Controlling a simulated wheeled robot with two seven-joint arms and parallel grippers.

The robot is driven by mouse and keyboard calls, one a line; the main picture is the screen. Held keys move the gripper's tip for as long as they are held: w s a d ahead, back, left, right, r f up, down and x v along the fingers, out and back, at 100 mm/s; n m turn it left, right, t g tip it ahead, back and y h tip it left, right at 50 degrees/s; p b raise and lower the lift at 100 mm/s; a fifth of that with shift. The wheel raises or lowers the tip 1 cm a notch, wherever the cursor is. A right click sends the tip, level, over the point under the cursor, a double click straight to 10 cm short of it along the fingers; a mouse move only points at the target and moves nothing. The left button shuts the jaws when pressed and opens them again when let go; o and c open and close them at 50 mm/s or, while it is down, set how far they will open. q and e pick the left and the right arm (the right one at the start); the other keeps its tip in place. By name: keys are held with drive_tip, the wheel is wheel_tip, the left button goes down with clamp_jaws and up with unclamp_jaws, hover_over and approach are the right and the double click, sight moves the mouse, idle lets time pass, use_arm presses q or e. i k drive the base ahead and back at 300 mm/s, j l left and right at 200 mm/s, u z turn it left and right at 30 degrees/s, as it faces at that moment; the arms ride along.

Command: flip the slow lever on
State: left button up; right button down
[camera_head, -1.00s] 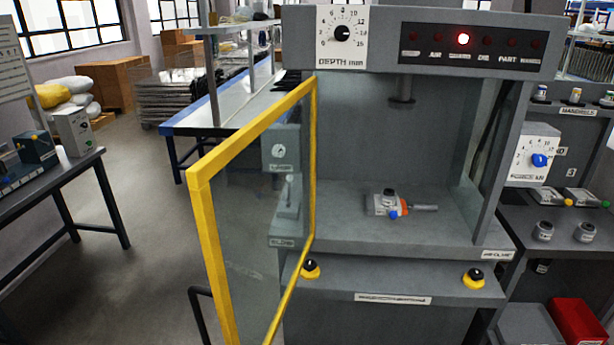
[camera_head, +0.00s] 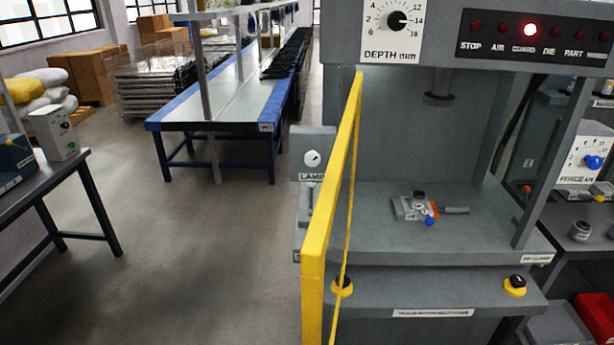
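The grey press (camera_head: 420,120) fills the right half of the head view. On its left side is a grey box with a round knob, labelled LAMP (camera_head: 312,157). Below it is a small grey unit with a short upright lever (camera_head: 304,203), partly hidden by the yellow-framed guard door (camera_head: 315,265). The label under this unit is not readable, so I cannot tell whether it is the slow lever, or which way it is set. Neither of my grippers is in view.
The guard door stands swung out, nearly edge-on, in front of the press's left side. A fixture with a blue knob (camera_head: 430,222) sits on the press bed. A table (camera_head: 60,172) stands at left and a blue-edged bench (camera_head: 220,112) behind. Floor between is clear.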

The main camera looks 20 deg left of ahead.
sight(311, 185)
drive_tip(key=i+j, duration=0.15)
drive_tip(key=j, duration=0.35)
drive_tip(key=i+j+z, duration=0.1)
drive_tip(key=j, duration=0.4)
drive_tip(key=i+j, duration=0.15)
drive_tip(key=j, duration=0.35)
drive_tip(key=i+j, duration=0.15)
drive_tip(key=j, duration=0.35)
drive_tip(key=i+j+z, duration=0.1)
drive_tip(key=j, duration=0.4)
drive_tip(key=i+j, duration=0.15)
drive_tip(key=j, duration=0.35)
drive_tip(key=z, duration=0.05)
